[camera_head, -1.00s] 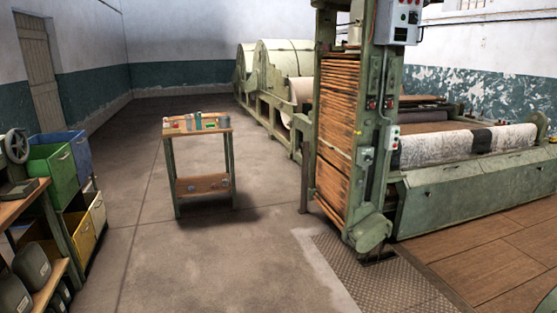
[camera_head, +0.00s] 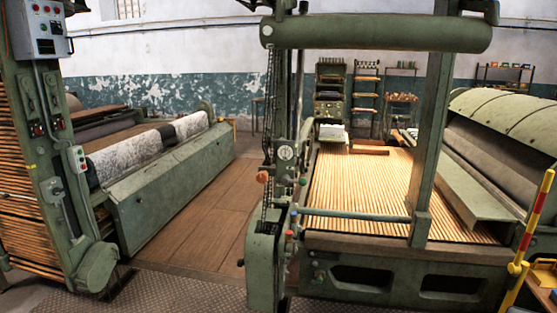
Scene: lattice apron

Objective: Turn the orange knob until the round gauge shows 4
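An orange knob (camera_head: 263,177) sticks out to the left from the green upright of the lattice machine, near the middle of the picture. Just above it and to its right, a small round gauge (camera_head: 286,153) with a pale face is set on the same upright. Its needle and numbers are too small to read. My gripper is not in view.
The slatted lattice bed (camera_head: 365,190) lies right of the upright, under a green roller (camera_head: 375,33). Small coloured knobs (camera_head: 294,213) sit lower on the upright. A yellow and red post (camera_head: 531,225) stands at right. Wooden floor (camera_head: 195,220) lies open between the two machines.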

